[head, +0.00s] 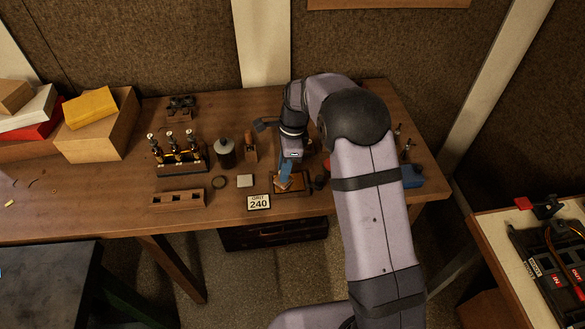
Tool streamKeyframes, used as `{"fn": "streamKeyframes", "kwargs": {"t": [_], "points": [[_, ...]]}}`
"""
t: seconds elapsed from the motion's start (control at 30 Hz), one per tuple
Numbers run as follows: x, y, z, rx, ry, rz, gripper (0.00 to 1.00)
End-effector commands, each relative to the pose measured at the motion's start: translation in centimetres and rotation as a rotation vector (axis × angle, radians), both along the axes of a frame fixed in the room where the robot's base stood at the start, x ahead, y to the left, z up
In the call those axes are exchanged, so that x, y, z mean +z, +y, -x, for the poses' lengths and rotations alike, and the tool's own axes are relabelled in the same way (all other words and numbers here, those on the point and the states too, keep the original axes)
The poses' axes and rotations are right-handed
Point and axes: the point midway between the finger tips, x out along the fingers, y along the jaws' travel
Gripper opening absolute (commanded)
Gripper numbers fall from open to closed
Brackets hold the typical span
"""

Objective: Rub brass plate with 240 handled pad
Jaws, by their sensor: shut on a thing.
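My gripper (289,163) points down at the right middle of the bench, partly covered by my own arm. It is shut on a blue handled piece, the 240 handled pad (285,173). The pad's lower end is at the brass plate (297,184), an orange-brown plate in a dark frame near the bench's front edge. I cannot tell whether pad and plate touch.
A slotted wooden rack (178,199) lies near the front. Boxes (102,130) fill the far left. My arm hides bench space at right.

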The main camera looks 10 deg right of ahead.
Motion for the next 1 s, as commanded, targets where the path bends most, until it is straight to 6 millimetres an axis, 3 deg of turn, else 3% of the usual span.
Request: {"fn": "streamKeyframes", "kwargs": {"t": [0.3, 0.37, 0.43, 1.0], "points": [[-0.1, 3.0, 0.1, 0.002, 0.003, 0.000, 0.00], [-0.6, 2.9, 0.0, 0.000, 0.001, 0.000, 0.00], [0.2, 2.1, 0.0, -0.004, 0.002, 0.000, 0.00], [0.0, -3.1, 0.0, -0.003, 0.002, 0.001, 0.00]]}}
